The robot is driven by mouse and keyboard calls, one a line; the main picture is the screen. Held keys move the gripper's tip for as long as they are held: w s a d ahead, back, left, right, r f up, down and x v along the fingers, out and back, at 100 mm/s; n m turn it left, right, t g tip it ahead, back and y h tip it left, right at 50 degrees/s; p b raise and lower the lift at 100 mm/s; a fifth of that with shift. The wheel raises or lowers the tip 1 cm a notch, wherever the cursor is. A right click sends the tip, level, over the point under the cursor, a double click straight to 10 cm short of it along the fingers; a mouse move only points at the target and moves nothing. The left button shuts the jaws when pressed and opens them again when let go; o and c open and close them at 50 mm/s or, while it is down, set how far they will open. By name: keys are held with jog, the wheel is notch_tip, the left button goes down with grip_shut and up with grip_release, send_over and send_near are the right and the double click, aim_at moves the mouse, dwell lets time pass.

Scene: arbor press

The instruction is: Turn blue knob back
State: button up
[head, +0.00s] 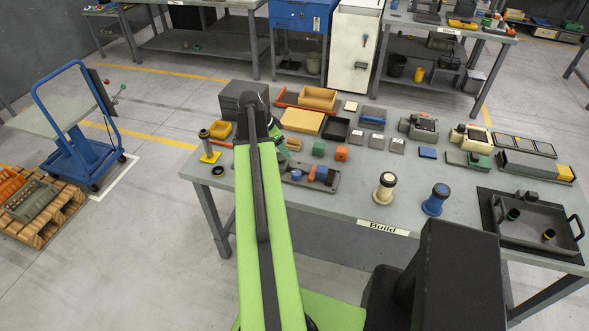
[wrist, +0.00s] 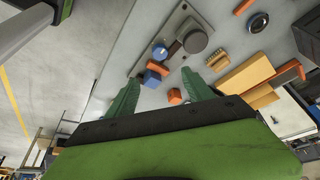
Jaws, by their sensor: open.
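A blue knob (wrist: 160,50) with a pale mark on its face sits on a grey plate (wrist: 142,66) in the wrist view. A larger dark round knob (wrist: 195,41) is on the same plate. In the head view, the plate (head: 288,182) lies near the table's front edge, partly behind my arm; the blue knob is small there (head: 296,174). My gripper (wrist: 163,90) is open and empty, its green fingers spread apart. The knob appears beyond the fingertips, not between them. In the head view, my gripper (head: 280,150) is mostly hidden by my arm.
Orange and blue blocks (wrist: 153,72) are close to the knob. Cream (head: 384,188) and blue (head: 436,199) upright pieces stand right, beside clear tabletop. A black-handled tray (head: 540,222) is far right.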

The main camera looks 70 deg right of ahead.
aim_at(296, 173)
jog(key=b+x, duration=1.6)
jog(key=x, duration=0.1)
jog(key=shift+w+f, duration=0.1)
jog(key=shift+f, duration=0.25)
jog(key=shift+r, duration=0.1)
grip_shut()
jog(key=shift+a, duration=0.1)
